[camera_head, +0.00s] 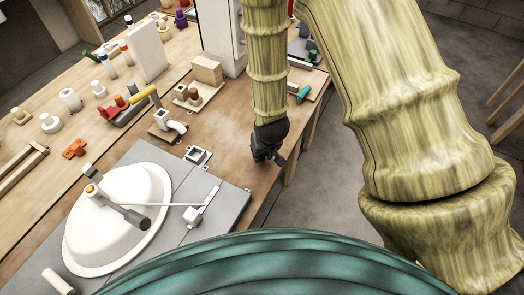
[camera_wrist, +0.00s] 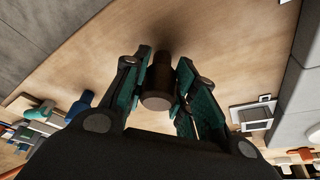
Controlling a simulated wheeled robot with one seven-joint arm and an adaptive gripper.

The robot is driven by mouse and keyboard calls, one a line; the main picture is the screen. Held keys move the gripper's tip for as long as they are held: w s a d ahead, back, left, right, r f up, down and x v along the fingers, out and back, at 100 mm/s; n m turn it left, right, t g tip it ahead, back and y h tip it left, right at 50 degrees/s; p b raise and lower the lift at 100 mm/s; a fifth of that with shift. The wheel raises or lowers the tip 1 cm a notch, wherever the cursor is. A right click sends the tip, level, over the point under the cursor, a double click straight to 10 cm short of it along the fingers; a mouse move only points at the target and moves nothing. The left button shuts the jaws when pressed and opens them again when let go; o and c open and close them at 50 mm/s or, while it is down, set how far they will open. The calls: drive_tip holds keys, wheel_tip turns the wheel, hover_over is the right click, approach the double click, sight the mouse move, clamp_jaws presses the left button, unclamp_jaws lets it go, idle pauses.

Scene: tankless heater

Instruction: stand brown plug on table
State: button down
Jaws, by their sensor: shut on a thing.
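The brown plug (camera_wrist: 157,85) shows in the wrist view between the two teal-padded fingers of my gripper (camera_wrist: 161,82). It is a dark brown cylinder with a wider round end toward the camera and a narrower part beyond. The fingers are shut on it from both sides. In the head view my gripper (camera_head: 268,150) is low over the wooden table (camera_head: 222,142), close to its right edge. The plug cannot be made out in the head view. Whether its far end touches the table cannot be told.
A grey panel with a white dome (camera_head: 118,215) lies at the front left. A small square frame (camera_head: 197,156) sits left of my gripper. A wooden block stand (camera_head: 197,94), a white pipe piece (camera_head: 170,124) and a teal-handled tool (camera_head: 303,92) lie further back. Bare table surrounds my gripper.

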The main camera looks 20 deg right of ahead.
drive_tip(key=shift+f, duration=0.25)
drive_tip(key=c, duration=1.1)
unclamp_jaws()
drive_tip(key=shift+o, duration=0.2)
drive_tip(key=shift+r, duration=0.15)
drive_tip(key=v, duration=1.1)
drive_tip(key=shift+r, duration=0.35)
drive_tip(key=shift+s, duration=0.1)
